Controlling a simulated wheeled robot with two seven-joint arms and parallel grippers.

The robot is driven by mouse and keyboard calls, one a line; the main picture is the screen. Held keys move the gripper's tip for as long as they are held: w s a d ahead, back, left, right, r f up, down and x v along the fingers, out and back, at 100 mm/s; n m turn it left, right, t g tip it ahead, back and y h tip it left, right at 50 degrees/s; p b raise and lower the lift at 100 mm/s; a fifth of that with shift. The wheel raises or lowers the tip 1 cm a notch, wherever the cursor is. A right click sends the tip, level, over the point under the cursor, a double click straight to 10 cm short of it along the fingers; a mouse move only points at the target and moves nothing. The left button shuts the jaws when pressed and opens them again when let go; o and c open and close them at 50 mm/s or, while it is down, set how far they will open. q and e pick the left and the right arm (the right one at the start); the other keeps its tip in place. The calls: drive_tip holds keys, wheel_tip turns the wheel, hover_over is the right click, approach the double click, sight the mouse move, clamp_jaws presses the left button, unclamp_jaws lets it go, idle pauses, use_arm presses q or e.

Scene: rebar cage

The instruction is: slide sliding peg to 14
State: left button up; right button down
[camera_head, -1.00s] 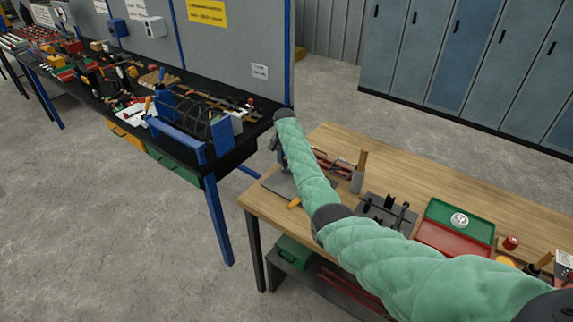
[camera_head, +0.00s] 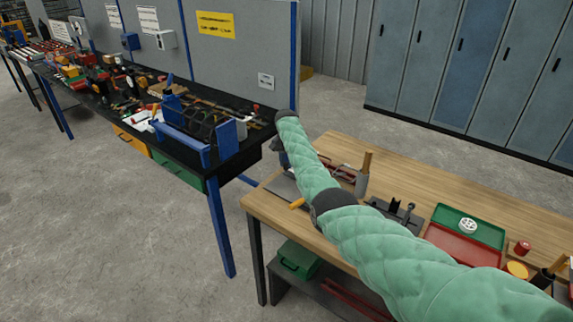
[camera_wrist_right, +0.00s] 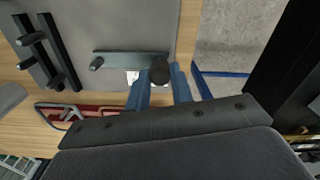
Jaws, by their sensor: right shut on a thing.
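A dark round peg (camera_wrist_right: 160,72) stands at the right end of a flat grey bar (camera_wrist_right: 122,60) in the right wrist view; I take it to be the sliding peg. The blue fingers of my right gripper (camera_wrist_right: 160,88) are shut around it. A second, smaller peg (camera_wrist_right: 97,63) is at the bar's left end. The bar lies on a grey plate (camera_wrist_right: 110,25), which also shows in the head view (camera_head: 284,188) on the wooden table. I cannot read any number 14. My left gripper is not in view.
A cluttered black bench (camera_head: 185,158) stands close by on the left.

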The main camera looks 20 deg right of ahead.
drive_tip(key=c, duration=1.2)
unclamp_jaws()
drive_tip(key=shift+r+b, duration=0.4)
drive_tip(key=shift+r, duration=0.25)
wheel_tip(320, 180, up, 5)
drive_tip(key=shift+b, duration=0.9)
drive_tip(key=shift+r, duration=0.55)
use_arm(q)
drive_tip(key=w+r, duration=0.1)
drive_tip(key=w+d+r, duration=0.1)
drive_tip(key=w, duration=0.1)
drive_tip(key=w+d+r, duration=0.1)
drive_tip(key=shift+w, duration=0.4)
use_arm(e)
drive_tip(key=shift+r, duration=0.2)
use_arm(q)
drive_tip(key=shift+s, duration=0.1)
use_arm(e)
drive_tip(key=shift+r, duration=0.1)
